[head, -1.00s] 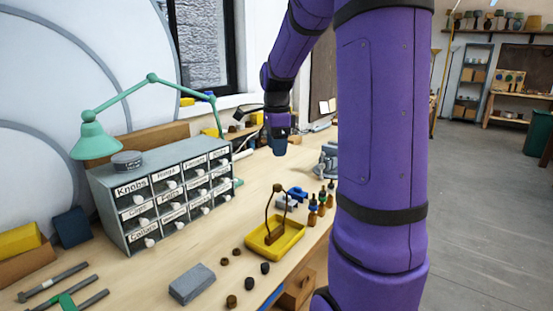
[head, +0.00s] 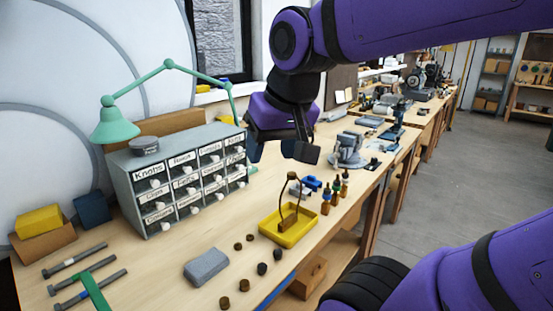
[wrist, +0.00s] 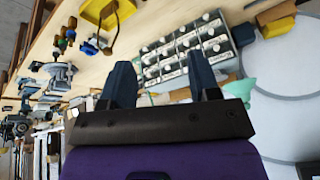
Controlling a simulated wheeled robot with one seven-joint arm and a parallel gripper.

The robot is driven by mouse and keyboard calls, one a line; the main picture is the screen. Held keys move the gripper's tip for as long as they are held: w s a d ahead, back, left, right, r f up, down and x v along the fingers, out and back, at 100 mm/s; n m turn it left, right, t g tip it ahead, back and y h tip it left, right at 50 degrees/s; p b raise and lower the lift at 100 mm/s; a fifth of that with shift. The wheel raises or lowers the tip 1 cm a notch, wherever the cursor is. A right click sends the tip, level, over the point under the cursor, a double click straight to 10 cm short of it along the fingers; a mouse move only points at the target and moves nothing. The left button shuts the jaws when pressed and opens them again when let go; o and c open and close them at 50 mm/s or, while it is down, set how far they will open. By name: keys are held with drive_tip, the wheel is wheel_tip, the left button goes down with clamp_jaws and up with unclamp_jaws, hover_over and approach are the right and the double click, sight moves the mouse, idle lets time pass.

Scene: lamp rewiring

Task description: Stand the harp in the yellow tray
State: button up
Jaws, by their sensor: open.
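The harp (head: 283,206), a thin brown wire loop on a dark base, stands upright in the yellow tray (head: 268,234). The tray lies near the front edge of the bench. In the wrist view the yellow tray (wrist: 90,12) is at the top left, cut off by the frame, with the harp (wrist: 117,36) reaching out from it. My gripper (head: 283,152) is open and empty, above the bench, higher than the harp and apart from it. In the wrist view both fingers of the gripper (wrist: 162,75) show spread with nothing between them.
A grey drawer cabinet (head: 143,177) with a green lamp (head: 113,124) stands left of the tray. Small bottles (head: 336,190) and a blue part (head: 312,183) are just behind the tray. A grey block (head: 206,266) and several dark knobs (head: 262,268) lie in front-left.

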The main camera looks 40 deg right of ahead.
drive_tip(key=s+n, duration=0.1)
drive_tip(key=s+a+n, duration=0.1)
drive_tip(key=s+n, duration=0.1)
drive_tip(key=shift+a+f+t, duration=0.35)
drive_tip(key=shift+f+t, duration=0.05)
drive_tip(key=shift+w, duration=0.1)
idle(0.8)
